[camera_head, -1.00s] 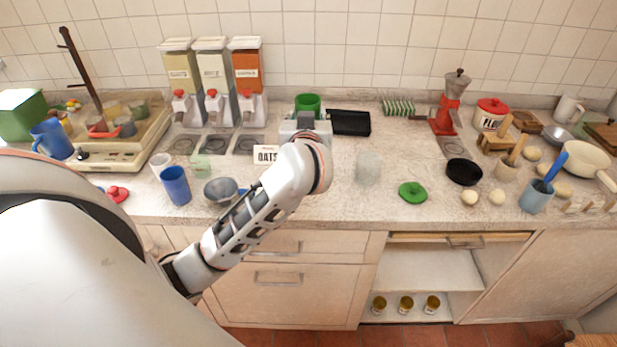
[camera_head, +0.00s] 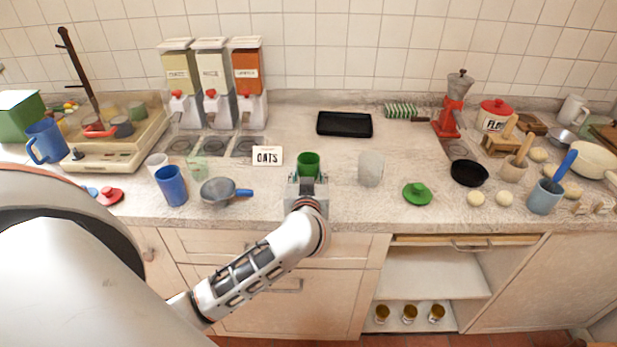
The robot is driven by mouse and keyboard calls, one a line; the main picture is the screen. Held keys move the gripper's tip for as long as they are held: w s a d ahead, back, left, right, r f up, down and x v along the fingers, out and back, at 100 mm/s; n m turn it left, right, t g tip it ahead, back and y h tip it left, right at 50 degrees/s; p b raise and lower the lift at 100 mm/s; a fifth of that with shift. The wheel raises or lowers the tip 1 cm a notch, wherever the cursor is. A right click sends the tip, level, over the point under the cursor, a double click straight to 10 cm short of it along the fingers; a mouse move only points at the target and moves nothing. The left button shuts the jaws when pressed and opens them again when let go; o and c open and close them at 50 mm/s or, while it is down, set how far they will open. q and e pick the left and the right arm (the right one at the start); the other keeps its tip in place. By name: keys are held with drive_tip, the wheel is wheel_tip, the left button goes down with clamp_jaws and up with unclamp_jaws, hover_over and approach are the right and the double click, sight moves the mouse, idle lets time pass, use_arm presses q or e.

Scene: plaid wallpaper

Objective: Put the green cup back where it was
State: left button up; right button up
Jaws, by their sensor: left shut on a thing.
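The green cup (camera_head: 308,163) is at the middle of the counter, just right of the OATS card. My left gripper (camera_head: 308,178) is shut on the green cup from the front side. The gripper hides the cup's lower part, so I cannot tell whether it touches the counter. My right gripper is not in view.
The OATS card (camera_head: 267,156) stands close left of the cup, and a clear glass (camera_head: 370,168) stands to its right. A black tray (camera_head: 344,124) lies behind. A grey pan (camera_head: 220,191), blue cup (camera_head: 172,186) and green lid (camera_head: 417,194) are nearby. Counter behind the cup is clear.

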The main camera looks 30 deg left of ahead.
use_arm(q)
drive_tip(key=shift+f, duration=0.35)
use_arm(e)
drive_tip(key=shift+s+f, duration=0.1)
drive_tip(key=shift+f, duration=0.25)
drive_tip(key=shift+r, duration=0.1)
use_arm(q)
drive_tip(key=o, duration=0.9)
drive_tip(key=shift+f, duration=0.1)
drive_tip(key=shift+o, duration=1.2)
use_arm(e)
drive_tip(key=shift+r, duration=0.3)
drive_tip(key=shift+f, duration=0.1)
